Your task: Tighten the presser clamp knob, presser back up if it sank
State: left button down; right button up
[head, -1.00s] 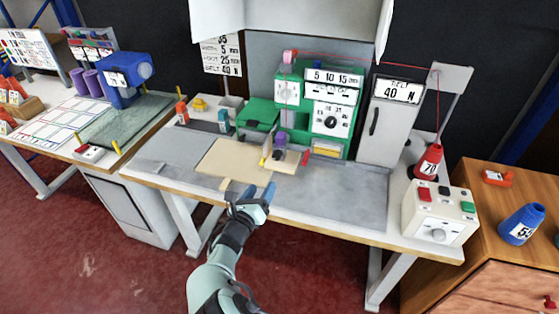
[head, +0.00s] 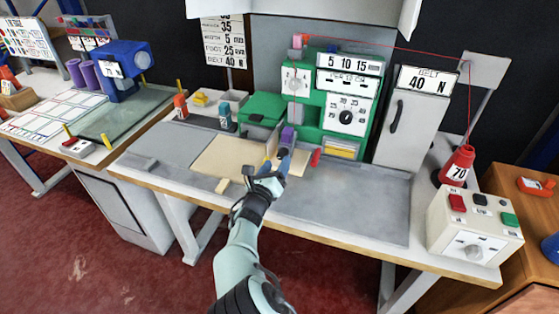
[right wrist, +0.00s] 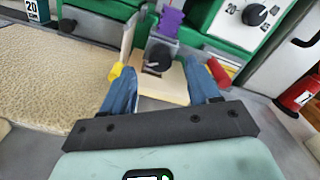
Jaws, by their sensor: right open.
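The green machine (head: 312,105) stands at the back of the grey table. Its purple presser (head: 288,136) hangs over the front of the machine and also shows in the right wrist view (right wrist: 170,22). Just below it, the dark round knob (right wrist: 158,57) with a pale mark faces me on a grey block. My right gripper (head: 275,166) is open and empty. In the right wrist view its blue fingers (right wrist: 158,80) are spread, one toward each side of the knob, with the knob beyond them. In the head view the gripper partly hides the knob area. My left gripper is out of view.
A beige rug piece (head: 222,163) lies left of the gripper. A red lever (right wrist: 218,72) sits close to the right finger and a yellow piece (right wrist: 116,70) close to the left. A control box (head: 474,228) and red cone (head: 457,166) stand at right. The table's front right is clear.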

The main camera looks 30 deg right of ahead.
aim_at(281, 157)
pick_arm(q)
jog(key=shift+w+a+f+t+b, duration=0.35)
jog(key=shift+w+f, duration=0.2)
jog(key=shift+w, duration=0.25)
pick_arm(e)
jog(key=shift+x, duration=2.2)
jog(key=c, duration=1)
jog(key=shift+c, duration=0.2)
